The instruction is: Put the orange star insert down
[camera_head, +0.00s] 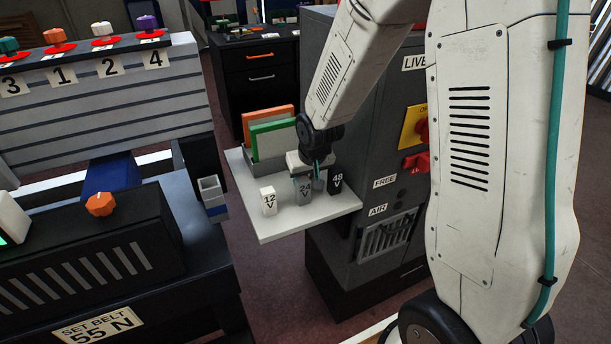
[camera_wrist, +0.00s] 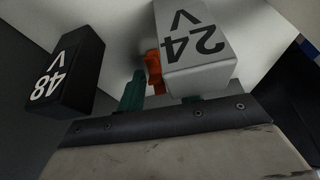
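In the wrist view an orange piece (camera_wrist: 153,72), which I take to be the star insert, sits against the inner side of one green finger of my gripper (camera_wrist: 160,95). The 24 V block (camera_wrist: 196,62) hides the rest of the piece and most of the other finger. Its star shape does not show. In the head view my gripper (camera_head: 318,174) is low over the white shelf (camera_head: 283,225), by the grey 24 V block (camera_head: 302,190) and the black 48 V block (camera_head: 335,179). The orange piece cannot be made out there.
A white 12 V block (camera_head: 268,201) stands left on the shelf, with green and orange folders (camera_head: 272,138) behind. The 48 V block is close in the wrist view (camera_wrist: 65,75). Another orange piece (camera_head: 100,204) is on the machine at left. The shelf's front edge is clear.

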